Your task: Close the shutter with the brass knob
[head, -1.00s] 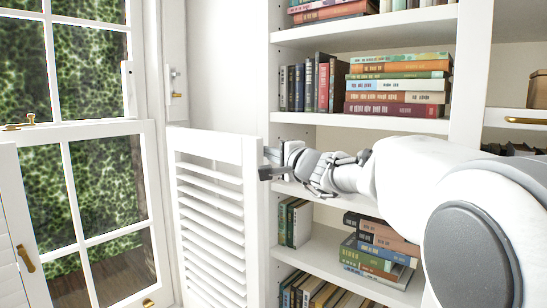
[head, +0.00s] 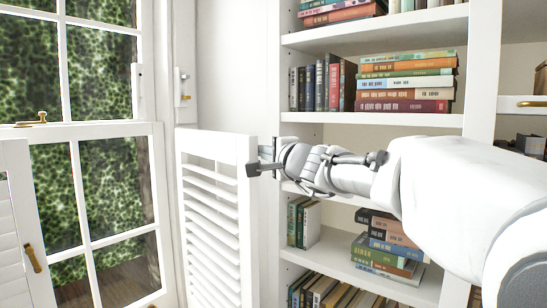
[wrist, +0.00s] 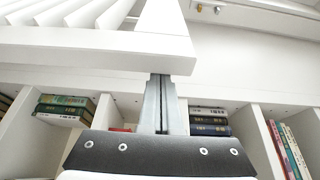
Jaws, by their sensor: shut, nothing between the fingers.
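A white louvred shutter (head: 211,225) stands swung out from the right side of the window, its free edge towards the bookcase. I see no knob on the face turned to me. My gripper (head: 253,169) is shut and empty at the upper part of that free edge, its tip at or against it; contact is hard to tell. The wrist view shows my shut fingers (wrist: 160,105) reaching up to the shutter's edge rail (wrist: 100,47). Another louvred shutter (head: 14,205) at the far left carries an upright brass pull (head: 33,258).
A white bookcase (head: 375,125) with several rows and stacks of books stands right behind my arm. The sash window (head: 110,133) with a brass latch (head: 33,120) is at the left. A small brass-tipped catch (head: 184,87) sits on the frame above the right shutter.

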